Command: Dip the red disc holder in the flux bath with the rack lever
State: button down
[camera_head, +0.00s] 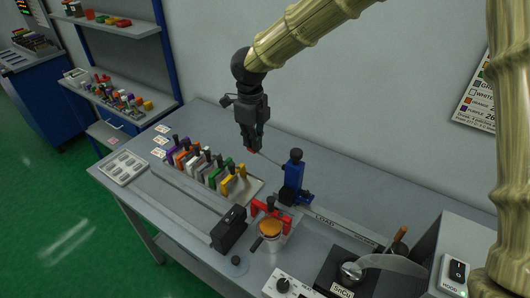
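The red disc holder (285,213), with a dark knob on top, sits over a pale cup with an orange-amber surface, which looks like the flux bath (270,228). Just behind stands a blue post (293,180) with dark parts. A thin rod, apparently the rack lever (270,159), runs left from this post to a red tip (252,150). My gripper (252,147) points down at that red tip, its fingers close together. Whether they hold the tip or only hover at it is too small to tell. The holder is apart from my gripper.
A row of coloured holders (205,166) stands in a rack to the left. A black block (229,229) is left of the cup. A SnCu pot (350,272) and an orange-handled lever (399,234) are at the lower right. The bench behind the blue post is clear.

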jog(key=shift+f+b, duration=0.5)
jog(key=shift+f, duration=1.45)
jog(key=shift+r, duration=0.15)
dwell(1.1)
jog(key=shift+r+p, duration=3.8)
jog(key=shift+r, duration=0.55)
